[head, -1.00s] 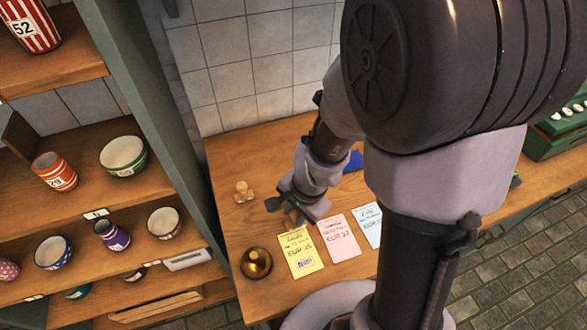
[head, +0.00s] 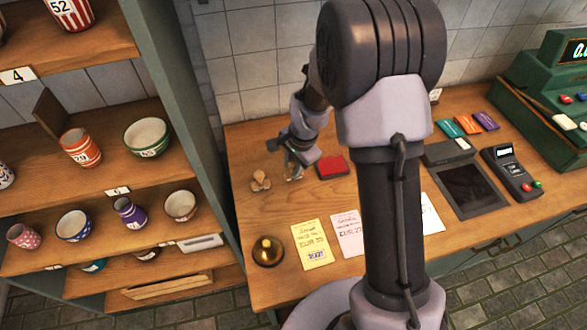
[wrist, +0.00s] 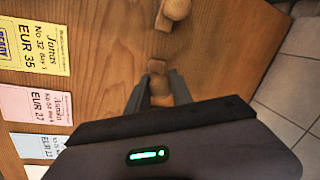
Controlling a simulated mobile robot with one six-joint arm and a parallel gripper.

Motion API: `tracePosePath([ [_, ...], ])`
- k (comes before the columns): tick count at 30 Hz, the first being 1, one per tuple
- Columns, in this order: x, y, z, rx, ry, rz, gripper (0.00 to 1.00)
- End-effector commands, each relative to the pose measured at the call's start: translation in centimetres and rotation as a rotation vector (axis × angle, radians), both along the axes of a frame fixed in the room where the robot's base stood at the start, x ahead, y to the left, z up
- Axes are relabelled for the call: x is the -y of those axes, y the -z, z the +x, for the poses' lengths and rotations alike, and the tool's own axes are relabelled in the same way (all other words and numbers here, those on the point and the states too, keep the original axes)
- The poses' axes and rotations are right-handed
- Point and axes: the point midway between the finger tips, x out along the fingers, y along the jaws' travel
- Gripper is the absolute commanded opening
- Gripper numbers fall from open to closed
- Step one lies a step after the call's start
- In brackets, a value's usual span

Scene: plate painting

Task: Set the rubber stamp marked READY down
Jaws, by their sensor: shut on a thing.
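My gripper (head: 291,172) is shut on a wooden rubber stamp (wrist: 158,88), held between its two fingers in the wrist view. The fingers point down close to the wooden counter (head: 265,215); I cannot tell whether the stamp touches it. The held stamp's marking is hidden. A second wooden stamp (head: 260,182) stands on the counter just left of my gripper; it also shows at the top of the wrist view (wrist: 174,10). A yellow card (head: 311,245) in front carries a blue READY imprint, readable in the wrist view (wrist: 30,35).
A red ink pad (head: 332,167) lies right of my gripper. A pink card (head: 347,233) and a brass bell (head: 268,251) are in front. Shelves with pots (head: 148,137) stand left, a tiled wall (head: 245,65) behind. Bare counter lies between stamps and cards.

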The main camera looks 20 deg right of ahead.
Motion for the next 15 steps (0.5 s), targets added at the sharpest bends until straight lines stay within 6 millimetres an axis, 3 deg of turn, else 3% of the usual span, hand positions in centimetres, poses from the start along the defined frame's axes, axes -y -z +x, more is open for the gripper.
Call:
tracePosePath([
  [2, -0.01, 1.67, -0.05, -0.002, 0.002, 0.001, 0.01],
  [12, 0.01, 1.96, -0.03, 0.001, 0.001, 0.001, 0.01],
  [13, 0.01, 1.9, -0.03, 0.0, 0.001, 0.0, 0.31],
  [15, 0.02, 1.82, -0.04, 0.0, 0.001, 0.0, 0.45],
])
